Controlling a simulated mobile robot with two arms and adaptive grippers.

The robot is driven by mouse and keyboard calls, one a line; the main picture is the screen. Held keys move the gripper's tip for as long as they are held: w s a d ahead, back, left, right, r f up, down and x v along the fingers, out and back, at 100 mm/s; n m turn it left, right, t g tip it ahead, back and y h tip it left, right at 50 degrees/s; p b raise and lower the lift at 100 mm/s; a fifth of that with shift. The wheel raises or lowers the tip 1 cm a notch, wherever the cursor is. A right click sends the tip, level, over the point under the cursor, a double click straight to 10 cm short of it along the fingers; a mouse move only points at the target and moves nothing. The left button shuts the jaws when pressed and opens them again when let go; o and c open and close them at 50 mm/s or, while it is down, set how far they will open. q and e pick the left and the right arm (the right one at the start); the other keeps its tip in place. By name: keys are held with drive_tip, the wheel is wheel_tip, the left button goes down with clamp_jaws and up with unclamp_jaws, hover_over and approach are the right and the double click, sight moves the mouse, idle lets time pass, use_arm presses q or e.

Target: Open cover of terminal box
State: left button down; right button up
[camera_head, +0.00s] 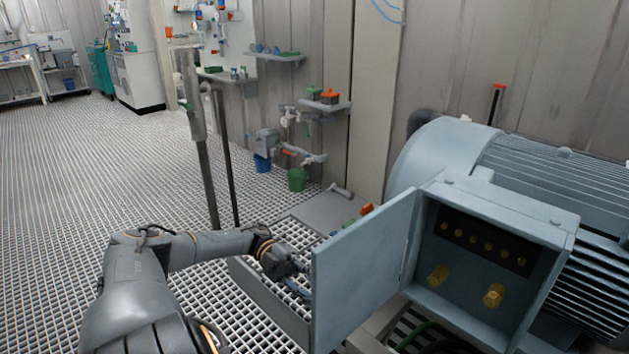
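The terminal box (555,222) is a blue-grey box on the side of a large motor (450,148). Its cover (362,268) stands swung open to the left on its hinge side. Inside the box show a dark terminal strip (487,240) with several brass studs and two larger brass fittings (494,295) below. My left arm reaches in from the left, and its wrist ends just left of the cover. My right gripper is not in view.
Upright grey posts (205,150) stand behind my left arm. Small shelves, a green bucket (297,179) and a blue bucket (262,163) are along the wall. Grated floor at left is clear.

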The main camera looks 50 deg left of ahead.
use_arm(q)
drive_tip(key=shift+d+f, duration=0.1)
drive_tip(key=c, duration=1.1)
unclamp_jaws()
wheel_tip(320, 180, up, 10)
drive_tip(key=shift+r, duration=0.1)
